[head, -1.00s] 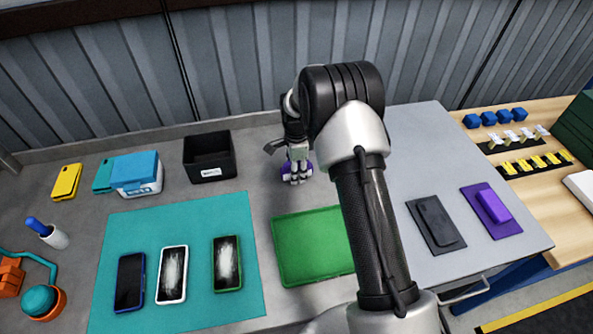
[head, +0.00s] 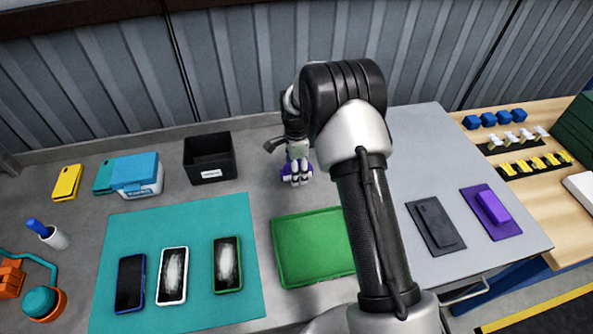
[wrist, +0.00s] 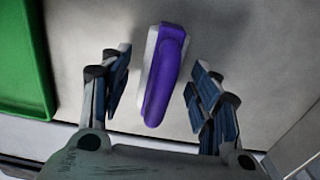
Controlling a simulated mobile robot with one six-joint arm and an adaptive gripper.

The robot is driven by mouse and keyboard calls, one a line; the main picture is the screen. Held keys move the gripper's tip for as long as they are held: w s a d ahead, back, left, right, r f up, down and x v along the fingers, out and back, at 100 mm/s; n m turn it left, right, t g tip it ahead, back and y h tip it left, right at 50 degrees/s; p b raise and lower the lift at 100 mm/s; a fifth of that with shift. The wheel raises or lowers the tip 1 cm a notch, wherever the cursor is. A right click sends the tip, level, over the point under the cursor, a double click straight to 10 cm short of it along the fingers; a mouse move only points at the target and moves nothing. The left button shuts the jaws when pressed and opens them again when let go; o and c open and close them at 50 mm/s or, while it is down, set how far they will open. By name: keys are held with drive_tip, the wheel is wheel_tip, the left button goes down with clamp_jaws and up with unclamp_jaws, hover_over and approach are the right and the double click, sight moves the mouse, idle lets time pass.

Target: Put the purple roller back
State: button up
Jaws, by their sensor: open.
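The purple roller (wrist: 163,78) lies on the grey bench, a long purple piece with a white part along its left side. In the wrist view it is between the two fingers of my gripper (wrist: 158,76), with a gap on each side. My gripper is open and points down over it. In the head view my gripper (head: 296,174) hides most of the roller, and only a bit of purple (head: 284,169) shows beside the fingers. The roller's place is not clear from these frames.
A green tray (head: 281,277) lies in front of my gripper. A black bin (head: 225,167) stands to the left. A teal mat (head: 190,308) holds three phones. A dark grey pad (head: 422,222) and a purple pad with a purple block (head: 494,208) lie at right.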

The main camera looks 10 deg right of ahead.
wheel_tip(320, 180, up, 11)
drive_tip(key=shift+f+p, duration=0.2)
drive_tip(key=shift+p, duration=0.9)
drive_tip(key=s+r+n+t, duration=0.1)
drive_tip(key=s+r+n, duration=0.3)
drive_tip(key=s+r, duration=0.5)
drive_tip(key=s+r+n+t, duration=0.1)
drive_tip(key=s+r+n, duration=0.45)
drive_tip(key=r, duration=0.55)
drive_tip(key=s+r+n+t, duration=0.1)
drive_tip(key=s+n, duration=0.7)
drive_tip(key=s, duration=1.4)
drive_tip(key=shift+r+t, duration=0.15)
drive_tip(key=shift+t, duration=0.65)
drive_tip(key=shift+w+n, duration=0.1)
drive_tip(key=shift+n, duration=0.15)
